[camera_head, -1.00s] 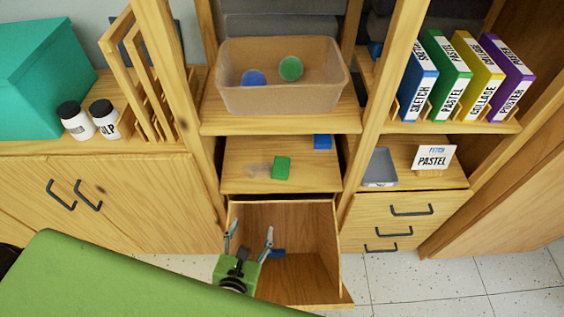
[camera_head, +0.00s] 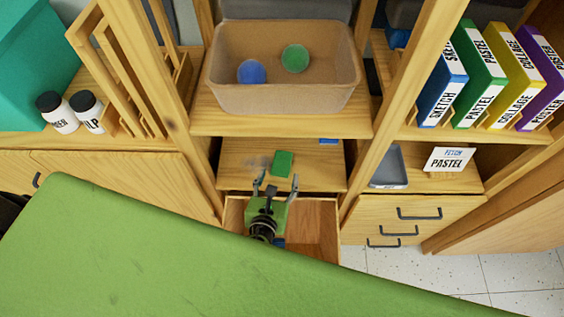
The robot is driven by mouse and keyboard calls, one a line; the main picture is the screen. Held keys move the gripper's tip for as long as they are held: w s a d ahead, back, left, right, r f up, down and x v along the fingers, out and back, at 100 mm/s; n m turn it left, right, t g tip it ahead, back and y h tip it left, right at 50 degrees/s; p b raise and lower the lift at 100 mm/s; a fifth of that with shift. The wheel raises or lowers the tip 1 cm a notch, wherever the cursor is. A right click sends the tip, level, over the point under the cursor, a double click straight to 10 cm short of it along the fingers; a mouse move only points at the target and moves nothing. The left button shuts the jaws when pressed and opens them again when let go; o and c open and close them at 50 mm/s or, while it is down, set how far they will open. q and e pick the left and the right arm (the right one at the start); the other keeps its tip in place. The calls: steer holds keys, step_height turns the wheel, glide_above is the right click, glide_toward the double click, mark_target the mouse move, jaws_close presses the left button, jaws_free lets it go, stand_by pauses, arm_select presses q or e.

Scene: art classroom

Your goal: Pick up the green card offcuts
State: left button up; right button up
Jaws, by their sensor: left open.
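The green card offcuts (camera_head: 282,163) show as a small green block-like stack on the wooden shelf (camera_head: 318,178) below the bin. My left gripper (camera_head: 275,183) is open and empty, its two fingers pointing at the green stack from the near side. The fingertips are just short of the stack in the picture; I cannot tell the exact gap. My large green arm link covers the lower left of the view. My right gripper is not in view.
A blue piece (camera_head: 328,141) lies at the back of the same shelf. An open drawer (camera_head: 318,225) is below, with something blue inside. Above stands a tan bin (camera_head: 282,100) with a blue and a green ball. Wooden posts flank the shelf. A grey tray (camera_head: 389,168) is at right.

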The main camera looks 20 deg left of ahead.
mark_target(282, 164)
arm_select(q)
steer(key=shift+w+f, duration=0.2)
steer(key=shift+w, duration=0.25)
steer(key=shift+w+a, duration=0.1)
steer(key=shift+w, duration=0.1)
steer(key=x, duration=0.5)
steer(key=shift+a, duration=0.15)
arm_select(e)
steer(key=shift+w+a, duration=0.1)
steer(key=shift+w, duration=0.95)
arm_select(q)
steer(key=shift+c, duration=0.5)
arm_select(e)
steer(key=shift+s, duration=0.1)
arm_select(q)
steer(key=c, duration=0.9)
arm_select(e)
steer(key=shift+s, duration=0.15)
